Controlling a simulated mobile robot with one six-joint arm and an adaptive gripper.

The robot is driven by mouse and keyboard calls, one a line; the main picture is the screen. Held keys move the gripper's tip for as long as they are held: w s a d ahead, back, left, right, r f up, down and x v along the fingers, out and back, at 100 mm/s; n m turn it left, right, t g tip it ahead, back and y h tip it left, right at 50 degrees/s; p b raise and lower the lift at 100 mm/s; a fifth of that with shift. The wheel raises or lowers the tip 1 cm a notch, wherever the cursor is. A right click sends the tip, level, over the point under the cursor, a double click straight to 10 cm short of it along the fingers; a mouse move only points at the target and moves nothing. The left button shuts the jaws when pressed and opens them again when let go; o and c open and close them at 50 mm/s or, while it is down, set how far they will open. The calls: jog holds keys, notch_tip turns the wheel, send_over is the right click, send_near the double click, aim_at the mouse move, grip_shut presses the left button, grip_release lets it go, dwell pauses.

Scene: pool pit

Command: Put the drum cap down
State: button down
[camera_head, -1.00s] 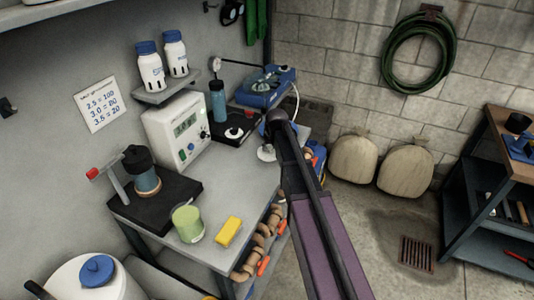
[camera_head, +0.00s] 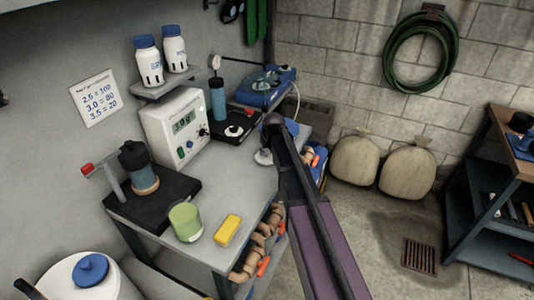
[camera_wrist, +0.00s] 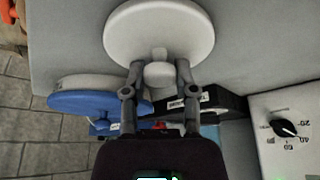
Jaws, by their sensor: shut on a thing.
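The drum cap (camera_wrist: 160,32) is a pale round disc with a small knob. In the wrist view my gripper (camera_wrist: 160,76) is shut on this knob, one finger on each side. In the head view a white edge of the cap (camera_head: 263,157) shows beside my arm, over the far right part of the grey bench (camera_head: 225,188). My arm hides most of the gripper there. Whether the cap touches the bench top or hangs just above it, I cannot tell.
A dosing unit with a display (camera_head: 178,133), a black pad with a white-knobbed item (camera_head: 235,130), a green cup (camera_head: 186,221) and a yellow sponge (camera_head: 228,230) stand on the bench. A blue lid (camera_wrist: 98,103) is near the cap. The bench middle is clear.

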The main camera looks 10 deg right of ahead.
jog(key=shift+f, duration=0.15)
jog(key=shift+c, duration=2)
grip_release()
jog(key=shift+r, duration=0.2)
jog(key=p+v, duration=1.1)
jog(key=v, duration=0.1)
jog(key=s+f+m+g, duration=0.1)
jog(key=s+g, duration=0.3)
jog(key=s, duration=2)
jog(key=shift+s+a+f+m+g+h, duration=0.2)
jog(key=shift+s+a+m+g+h, duration=0.1)
jog(key=shift+m+h, duration=0.1)
